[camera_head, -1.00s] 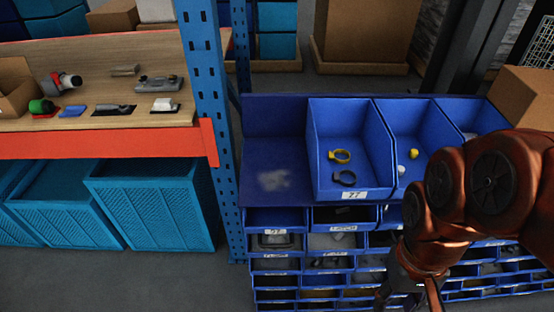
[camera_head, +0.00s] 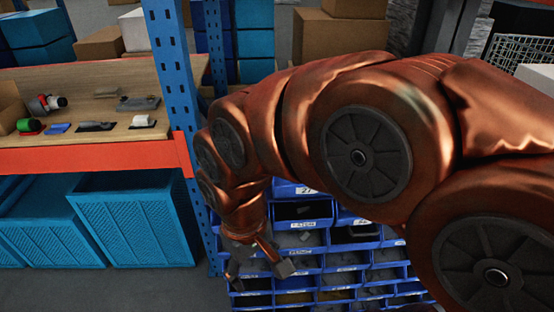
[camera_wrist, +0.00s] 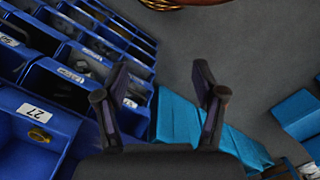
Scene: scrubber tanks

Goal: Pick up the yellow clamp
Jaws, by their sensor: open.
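The yellow clamp (camera_wrist: 40,135) shows in the wrist view at the lower left, small and dull in colour, in a blue bin (camera_wrist: 62,116) with a label reading 27. In the head view my arm hides the clamp and most of the bin. My gripper (camera_head: 258,264) hangs open in front of the small drawers in the head view. In the wrist view my gripper (camera_wrist: 161,82) has its two fingers apart with nothing between them. The clamp lies to the left of the fingers, well away from them.
Blue drawers (camera_wrist: 70,78) with labels line the left of the wrist view. A blue rack post (camera_head: 175,90) stands left of my arm. A wooden shelf (camera_head: 85,112) holds several tools. Turquoise crates (camera_head: 140,215) stand below it. Grey floor lies open between.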

